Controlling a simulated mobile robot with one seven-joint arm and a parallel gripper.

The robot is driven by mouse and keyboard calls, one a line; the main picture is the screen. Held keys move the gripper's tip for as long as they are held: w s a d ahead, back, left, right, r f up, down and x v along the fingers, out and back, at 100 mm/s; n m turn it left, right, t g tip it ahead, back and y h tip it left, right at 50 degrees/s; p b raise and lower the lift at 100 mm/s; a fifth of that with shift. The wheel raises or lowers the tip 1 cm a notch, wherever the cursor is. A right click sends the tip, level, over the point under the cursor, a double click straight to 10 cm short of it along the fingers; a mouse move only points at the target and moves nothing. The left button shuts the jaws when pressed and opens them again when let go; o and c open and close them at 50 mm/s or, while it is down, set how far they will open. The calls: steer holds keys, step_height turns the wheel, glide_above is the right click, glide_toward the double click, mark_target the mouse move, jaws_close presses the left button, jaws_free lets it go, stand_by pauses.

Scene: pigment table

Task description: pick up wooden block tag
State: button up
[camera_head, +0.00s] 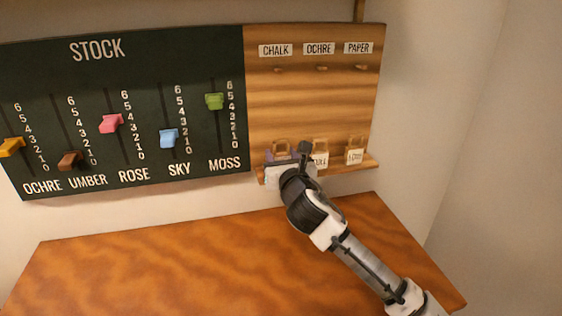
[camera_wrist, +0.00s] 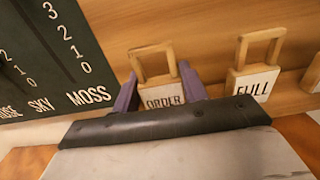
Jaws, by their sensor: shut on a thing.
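Several wooden block tags with loop handles are at the ledge of the wooden panel. The left one, the ORDER tag (camera_wrist: 162,93), has a white label and stands between the purple fingers of my gripper (camera_wrist: 158,88). My gripper is shut on it, one finger on each side. In the head view my gripper (camera_head: 283,158) is at the ledge's left end, and only the loop of the ORDER tag (camera_head: 281,145) shows clearly. The FULL tag (camera_wrist: 256,80) stands just right of it, apart from the fingers. A third tag (camera_head: 355,154) is at the right; its label is unreadable.
The ledge (camera_head: 366,166) runs below the wooden panel (camera_head: 310,100), which has small pegs under the CHALK, OCHRE and PAPER labels. The dark STOCK board (camera_head: 150,80) with coloured sliders is at the left. The wooden table (camera_head: 190,262) below is bare.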

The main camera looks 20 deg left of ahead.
step_height(320, 180, up, 6)
steer(key=shift+r+b, duration=0.15)
steer(key=shift+b, duration=0.6)
steer(key=b+v, duration=0.9)
steer(key=v, duration=1)
steer(key=shift+s+d, duration=0.2)
steer(key=shift+d, duration=0.05)
